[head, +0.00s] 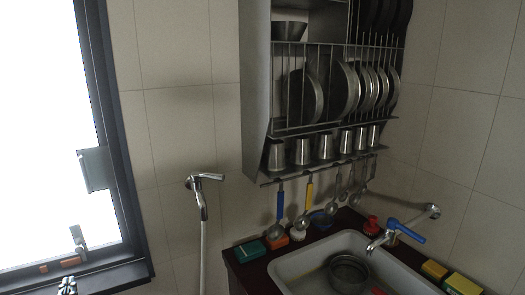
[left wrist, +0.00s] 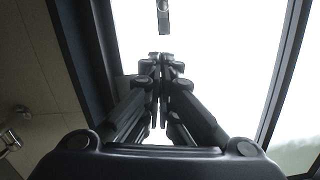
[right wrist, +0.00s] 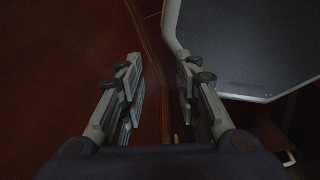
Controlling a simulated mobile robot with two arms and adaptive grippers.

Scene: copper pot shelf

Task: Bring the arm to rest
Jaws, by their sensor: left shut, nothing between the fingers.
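My left gripper (left wrist: 161,60) is shut and empty in the left wrist view, with its fingers together in front of the bright window. In the head view the tip of my left gripper (head: 68,287) shows at the bottom left edge, low in front of the window sill. My right gripper (right wrist: 158,72) is open in the right wrist view, its fingers apart with nothing between them. I cannot make out the right gripper in the head view.
A metal wall rack (head: 257,100) holds plates and cups, with ladles hanging below. The sink (head: 300,262) holds a pot (head: 348,272); a blue-handled tap (head: 405,232) reaches over it. Sponges lie at both sides. The window (head: 45,130) is at left, a pipe (head: 203,245) beside it.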

